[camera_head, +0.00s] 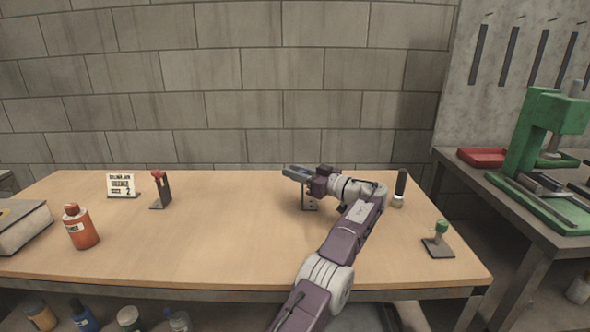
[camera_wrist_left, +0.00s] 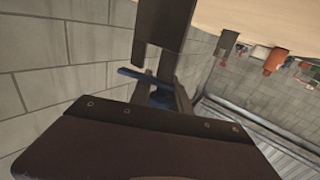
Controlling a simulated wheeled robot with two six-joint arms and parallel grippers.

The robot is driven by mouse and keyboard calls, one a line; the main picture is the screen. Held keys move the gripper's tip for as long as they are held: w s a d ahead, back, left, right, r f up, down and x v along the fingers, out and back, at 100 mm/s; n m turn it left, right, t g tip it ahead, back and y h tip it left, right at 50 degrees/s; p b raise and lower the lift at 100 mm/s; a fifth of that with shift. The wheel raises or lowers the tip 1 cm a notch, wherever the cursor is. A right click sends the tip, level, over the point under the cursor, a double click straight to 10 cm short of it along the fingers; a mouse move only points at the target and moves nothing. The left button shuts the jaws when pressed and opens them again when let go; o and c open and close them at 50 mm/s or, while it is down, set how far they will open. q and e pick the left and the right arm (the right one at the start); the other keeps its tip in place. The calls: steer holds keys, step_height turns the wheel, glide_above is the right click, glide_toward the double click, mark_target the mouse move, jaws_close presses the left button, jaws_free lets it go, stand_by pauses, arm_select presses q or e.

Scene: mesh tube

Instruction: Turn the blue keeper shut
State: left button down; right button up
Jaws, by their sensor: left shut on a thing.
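My left gripper (camera_head: 297,173) is at the middle of the table's far half, its fingers pointing left. It is shut on the blue keeper (camera_wrist_left: 140,75), which shows as a thin blue bar between the dark fingers in the left wrist view. In the head view the fingers and gripper body mostly hide the keeper. Its dark upright stand (camera_head: 309,198) shows below the gripper. How far the keeper is turned cannot be told. My right gripper is not in view.
A red-topped stand (camera_head: 158,190) and a sign (camera_head: 121,186) stand left; a green-topped stand (camera_head: 438,240) stands right. A dark-handled tool (camera_head: 400,188) is right of my wrist. An orange bottle (camera_head: 82,229) is front left. The table (camera_head: 210,235) is clear at centre left.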

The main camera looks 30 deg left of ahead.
arm_select(q)
steer(key=c, duration=1.2)
jaws_free()
steer(key=shift+a, duration=0.1)
steer(key=d+p, duration=0.1)
steer(key=d, duration=0.8)
steer(key=shift+s, duration=0.45)
